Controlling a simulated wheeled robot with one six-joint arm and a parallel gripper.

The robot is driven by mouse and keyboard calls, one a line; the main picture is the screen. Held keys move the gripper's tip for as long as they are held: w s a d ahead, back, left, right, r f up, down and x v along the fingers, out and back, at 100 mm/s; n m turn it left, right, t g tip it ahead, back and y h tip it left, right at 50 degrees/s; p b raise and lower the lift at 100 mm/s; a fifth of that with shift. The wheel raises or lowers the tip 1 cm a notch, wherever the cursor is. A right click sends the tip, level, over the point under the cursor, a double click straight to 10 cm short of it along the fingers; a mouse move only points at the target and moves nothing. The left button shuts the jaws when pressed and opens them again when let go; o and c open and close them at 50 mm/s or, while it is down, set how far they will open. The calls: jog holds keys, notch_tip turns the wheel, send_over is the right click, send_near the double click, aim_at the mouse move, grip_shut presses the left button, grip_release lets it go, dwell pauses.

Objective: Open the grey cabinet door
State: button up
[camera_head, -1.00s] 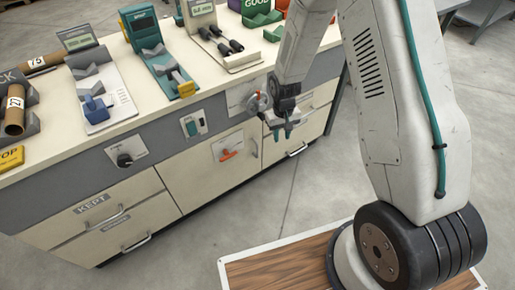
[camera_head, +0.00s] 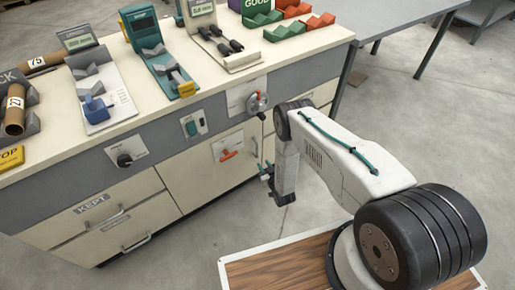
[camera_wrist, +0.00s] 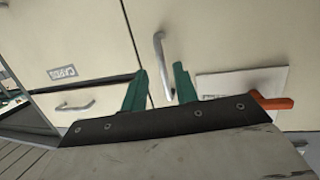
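The cabinet door (camera_head: 205,170) is a pale cream panel in the grey-banded bench front and looks closed. An orange latch (camera_head: 230,155) on a white plate sits on it; the latch also shows in the wrist view (camera_wrist: 271,102). A slim metal door handle (camera_head: 257,148) stands near the door's right edge. My gripper (camera_head: 267,172) is low in front of that edge. In the wrist view, my gripper's teal fingers (camera_wrist: 159,85) are apart. The handle (camera_wrist: 161,62) appears between and beyond them; whether they straddle it I cannot tell.
KEPT drawers (camera_head: 95,208) are on the bench's left. The floor before the bench is clear.

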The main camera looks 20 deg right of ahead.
notch_tip(320, 180, up, 4)
jog(key=w+t, duration=0.1)
jog(key=t, duration=0.1)
send_over(257, 156)
jog(key=shift+w+d+r, duration=0.1)
jog(key=shift+w+d, duration=0.05)
jog(key=shift+w, duration=0.2)
grip_shut()
